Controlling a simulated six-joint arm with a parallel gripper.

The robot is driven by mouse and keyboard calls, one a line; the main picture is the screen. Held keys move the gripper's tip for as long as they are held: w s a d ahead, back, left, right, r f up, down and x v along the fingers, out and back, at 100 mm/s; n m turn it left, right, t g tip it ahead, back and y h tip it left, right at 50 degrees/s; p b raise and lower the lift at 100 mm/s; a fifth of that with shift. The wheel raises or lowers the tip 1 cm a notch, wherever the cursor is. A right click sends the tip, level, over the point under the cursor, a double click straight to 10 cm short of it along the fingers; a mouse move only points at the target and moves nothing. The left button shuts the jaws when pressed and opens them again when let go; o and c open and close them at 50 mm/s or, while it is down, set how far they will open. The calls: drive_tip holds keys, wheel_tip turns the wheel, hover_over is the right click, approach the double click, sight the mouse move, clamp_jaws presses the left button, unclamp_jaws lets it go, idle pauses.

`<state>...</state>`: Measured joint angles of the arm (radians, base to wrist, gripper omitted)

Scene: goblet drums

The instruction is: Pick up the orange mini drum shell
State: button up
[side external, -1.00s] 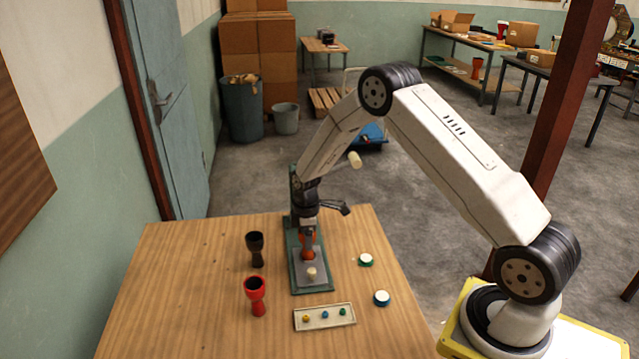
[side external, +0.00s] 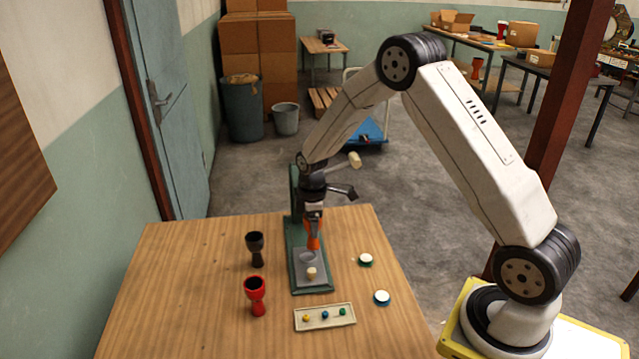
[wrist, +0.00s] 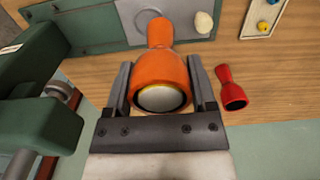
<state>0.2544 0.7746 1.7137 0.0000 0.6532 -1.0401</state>
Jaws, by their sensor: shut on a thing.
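The orange mini drum shell (side external: 313,236) is a small goblet shape held above the grey plate (side external: 303,281) of the green press-like stand (side external: 296,191). My gripper (side external: 313,214) is shut on it from above. In the wrist view the orange shell (wrist: 162,78) sits between the two dark fingers of my gripper (wrist: 161,88), its wide open rim toward the camera and its narrower foot pointing away. A round mark or recess in the plate (wrist: 180,12) shows beyond its foot.
A black goblet shell (side external: 256,248) and a red one (side external: 256,294) stand to the left. A cream tray (side external: 308,326) with several coloured knobs lies in front. A cream knob (side external: 311,273) sits on the plate.

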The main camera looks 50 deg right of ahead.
drive_tip(key=s+a+r, duration=0.2)
drive_tip(key=s+r, duration=0.5)
drive_tip(key=s, duration=0.4)
drive_tip(key=shift+s+a+r, duration=0.15)
drive_tip(key=shift+s+a, duration=0.05)
drive_tip(key=shift+s, duration=0.05)
idle(0.4)
